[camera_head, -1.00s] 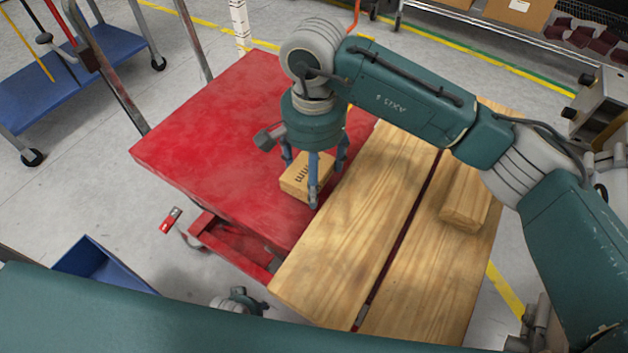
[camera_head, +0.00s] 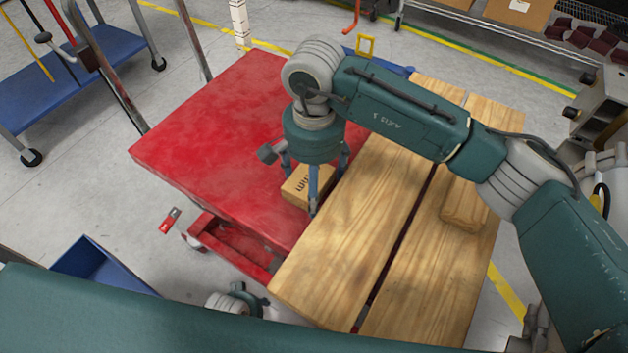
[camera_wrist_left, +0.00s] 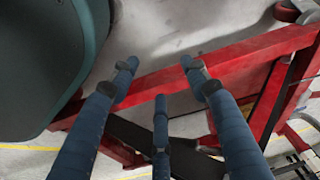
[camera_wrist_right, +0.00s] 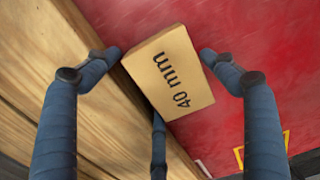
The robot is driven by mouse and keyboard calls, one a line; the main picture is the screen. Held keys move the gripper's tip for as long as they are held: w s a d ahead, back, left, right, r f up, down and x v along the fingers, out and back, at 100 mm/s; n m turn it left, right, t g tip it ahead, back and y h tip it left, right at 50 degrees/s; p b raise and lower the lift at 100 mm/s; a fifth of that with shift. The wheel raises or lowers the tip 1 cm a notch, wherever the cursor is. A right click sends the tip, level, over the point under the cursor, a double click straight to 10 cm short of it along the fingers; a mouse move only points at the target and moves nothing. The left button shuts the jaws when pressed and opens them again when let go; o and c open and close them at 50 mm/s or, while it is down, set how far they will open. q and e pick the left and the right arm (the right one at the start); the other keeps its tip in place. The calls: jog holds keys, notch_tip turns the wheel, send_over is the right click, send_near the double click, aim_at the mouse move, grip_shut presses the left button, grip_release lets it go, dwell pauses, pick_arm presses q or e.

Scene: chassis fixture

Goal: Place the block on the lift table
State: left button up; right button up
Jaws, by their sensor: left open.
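The block (camera_head: 307,186) is a small tan cuboid marked "40 mm", also large in the right wrist view (camera_wrist_right: 168,72). It is at the red lift table (camera_head: 205,145), over the top surface beside the wooden boards. I cannot tell whether it touches the surface. My right gripper (camera_head: 314,190) points down around the block. My left gripper (camera_wrist_left: 158,75) is open and empty, near the red frame (camera_wrist_left: 220,62) of the lift.
Wooden boards (camera_head: 350,240) lie right of the red top, with a smaller wood piece (camera_head: 465,205) on them. A blue bin (camera_head: 95,265) is at the lower left, and a blue cart (camera_head: 75,70) stands at the upper left. Open floor lies left of the lift table.

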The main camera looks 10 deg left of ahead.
jog(key=shift+w+r, duration=0.1)
jog(key=shift+r, duration=0.75)
pick_arm(q)
jog(key=f, duration=0.1)
jog(key=s+f, duration=0.2)
jog(key=shift+a+p, duration=0.25)
jog(key=shift+p, duration=0.15)
pick_arm(e)
notch_tip(320, 180, up, 11)
jog(key=shift+f, duration=0.2)
pick_arm(q)
jog(key=shift+w+d+r, duration=0.1)
jog(key=shift+w, duration=0.05)
